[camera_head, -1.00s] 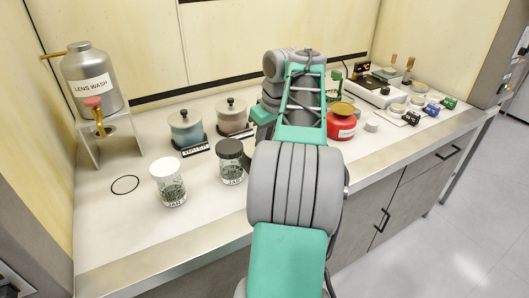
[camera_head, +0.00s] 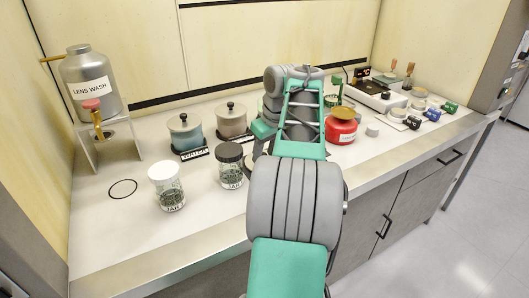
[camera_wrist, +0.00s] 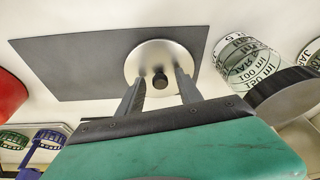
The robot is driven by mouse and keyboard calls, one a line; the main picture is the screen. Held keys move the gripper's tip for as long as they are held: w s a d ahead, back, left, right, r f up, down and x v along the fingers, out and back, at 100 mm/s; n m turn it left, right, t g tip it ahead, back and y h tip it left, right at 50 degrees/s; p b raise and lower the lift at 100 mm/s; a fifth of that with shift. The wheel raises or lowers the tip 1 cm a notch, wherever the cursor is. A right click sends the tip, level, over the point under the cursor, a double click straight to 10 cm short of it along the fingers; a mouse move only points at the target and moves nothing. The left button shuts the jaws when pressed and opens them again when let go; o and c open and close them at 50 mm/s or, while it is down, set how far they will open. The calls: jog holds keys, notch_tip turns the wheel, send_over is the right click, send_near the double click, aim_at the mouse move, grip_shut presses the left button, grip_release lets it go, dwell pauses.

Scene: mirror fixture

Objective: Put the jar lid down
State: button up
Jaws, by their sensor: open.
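In the wrist view a round pale metal lid (camera_wrist: 162,62) with a black knob lies flat on a dark grey mat (camera_wrist: 80,62). My gripper (camera_wrist: 160,88) is open, its two fingers apart on either side of the knob over the lid. Whether the fingers touch the lid is unclear. A glass jar with a dark lid (camera_wrist: 288,98) stands to the right; it also shows in the head view (camera_head: 230,152). A white-lidded jar (camera_head: 167,187) stands left of it. In the head view my arm hides my gripper and the metal lid.
Two knobbed pots (camera_head: 185,132) (camera_head: 231,120) stand behind the jars. A red container (camera_head: 341,127) is right of my arm. A lens wash tank (camera_head: 91,85) stands at the left, with a black ring (camera_head: 123,189) on the clear bench in front.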

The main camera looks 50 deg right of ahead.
jog(key=p+v, duration=0.6)
jog(key=v, duration=0.6)
jog(key=shift+r+p, duration=0.25)
jog(key=shift+p, duration=0.15)
jog(key=shift+w, duration=0.1)
